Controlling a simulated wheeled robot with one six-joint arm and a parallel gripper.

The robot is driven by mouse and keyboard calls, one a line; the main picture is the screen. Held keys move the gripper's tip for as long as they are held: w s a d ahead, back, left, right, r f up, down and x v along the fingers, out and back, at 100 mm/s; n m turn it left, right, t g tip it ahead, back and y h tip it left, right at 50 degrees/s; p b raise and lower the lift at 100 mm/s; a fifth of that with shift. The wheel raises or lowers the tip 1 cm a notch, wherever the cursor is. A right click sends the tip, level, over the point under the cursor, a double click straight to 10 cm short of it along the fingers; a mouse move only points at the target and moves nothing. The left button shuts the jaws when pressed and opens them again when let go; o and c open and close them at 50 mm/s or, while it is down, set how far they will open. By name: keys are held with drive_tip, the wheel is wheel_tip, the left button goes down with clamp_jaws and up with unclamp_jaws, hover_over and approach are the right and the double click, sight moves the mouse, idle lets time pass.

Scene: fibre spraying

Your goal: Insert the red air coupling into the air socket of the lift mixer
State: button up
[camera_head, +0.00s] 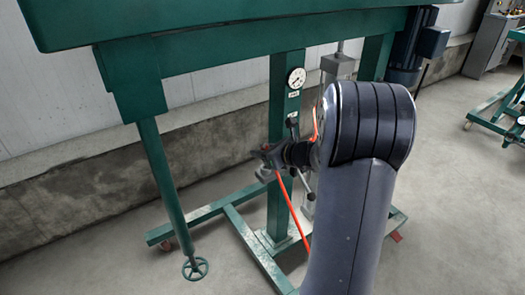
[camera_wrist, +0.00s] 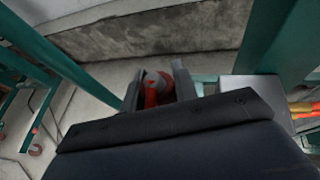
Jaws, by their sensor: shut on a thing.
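My gripper (camera_head: 265,165) is at the end of my arm, in front of the green post of the lift mixer (camera_head: 284,150). In the wrist view its fingers (camera_wrist: 158,88) are shut on the red air coupling (camera_wrist: 153,94), which shows as a red and grey round part between them. In the head view, an orange-red hose (camera_head: 291,210) hangs from the gripper toward the floor. A dark fitting (camera_head: 292,122) sits on the post below the gauge. I cannot tell whether it is the air socket, and I see no clear contact between it and the coupling.
A round pressure gauge (camera_head: 296,78) is high on the post. The mixer's wheeled base (camera_head: 245,240) lies on the floor. A concrete wall base (camera_head: 60,180) runs behind. Orange and yellow parts (camera_wrist: 305,108) show at right.

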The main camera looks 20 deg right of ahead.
drive_tip(key=shift+f+b, duration=1.5)
drive_tip(key=shift+f, duration=0.2)
drive_tip(key=o, duration=1.1)
drive_tip(key=p+v, duration=0.1)
drive_tip(key=v, duration=0.9)
drive_tip(key=shift+s+d+r+p, duration=0.1)
drive_tip(key=shift+s+d+p, duration=0.05)
drive_tip(key=shift+s+p, duration=0.2)
drive_tip(key=b+x, duration=0.1)
drive_tip(key=x, duration=0.9)
drive_tip(key=shift+w+b, duration=0.2)
drive_tip(key=shift+b, duration=0.15)
drive_tip(key=shift+w+a+r+p, duration=0.2)
drive_tip(key=shift+w+p, duration=0.05)
drive_tip(key=shift+p, duration=0.05)
drive_tip(key=shift+r, duration=0.3)
